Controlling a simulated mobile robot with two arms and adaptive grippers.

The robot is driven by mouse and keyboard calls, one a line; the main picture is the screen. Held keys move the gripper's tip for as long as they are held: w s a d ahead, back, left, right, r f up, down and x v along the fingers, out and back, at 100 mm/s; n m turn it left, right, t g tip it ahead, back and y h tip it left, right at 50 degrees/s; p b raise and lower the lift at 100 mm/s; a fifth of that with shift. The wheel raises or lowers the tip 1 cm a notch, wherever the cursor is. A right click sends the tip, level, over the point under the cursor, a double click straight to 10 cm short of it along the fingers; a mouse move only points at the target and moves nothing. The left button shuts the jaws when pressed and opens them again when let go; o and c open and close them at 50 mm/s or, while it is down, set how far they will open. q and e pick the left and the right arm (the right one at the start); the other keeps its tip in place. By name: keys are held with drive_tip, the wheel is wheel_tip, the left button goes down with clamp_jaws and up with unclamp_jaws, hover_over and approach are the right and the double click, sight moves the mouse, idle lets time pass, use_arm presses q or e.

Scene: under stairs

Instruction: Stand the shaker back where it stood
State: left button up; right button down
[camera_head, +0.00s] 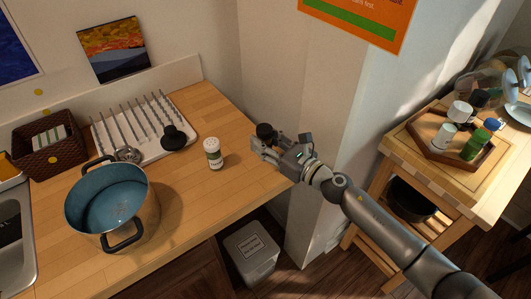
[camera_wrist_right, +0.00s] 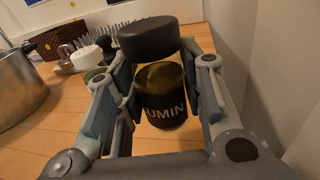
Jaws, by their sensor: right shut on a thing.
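My right gripper (camera_head: 264,146) is shut on a dark shaker with a black lid (camera_head: 265,130), at the right edge of the wooden counter. In the right wrist view the held shaker (camera_wrist_right: 160,100) is upright between the fingers, amber with a black label whose visible letters read "UMIN". I cannot tell whether its base touches the counter. A second shaker (camera_head: 213,154), with a white cap and green-and-white label, stands on the counter left of my gripper. Its white cap also shows in the wrist view (camera_wrist_right: 86,56). My left gripper is out of view.
A blue-lined pot (camera_head: 108,197) stands at the counter's front left. Behind it are a white drying rack (camera_head: 137,128) and a wicker basket (camera_head: 50,154). A wall corner (camera_head: 285,90) is close behind my gripper. On the right, a wooden tray (camera_head: 425,150) holds several shakers.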

drive_tip(key=shift+f, duration=1.45)
drive_tip(key=shift+f, duration=0.15)
drive_tip(key=c, duration=0.9)
unclamp_jaws()
drive_tip(key=shift+c, duration=0.2)
drive_tip(key=b+v, duration=0.3)
drive_tip(key=v, duration=0.9)
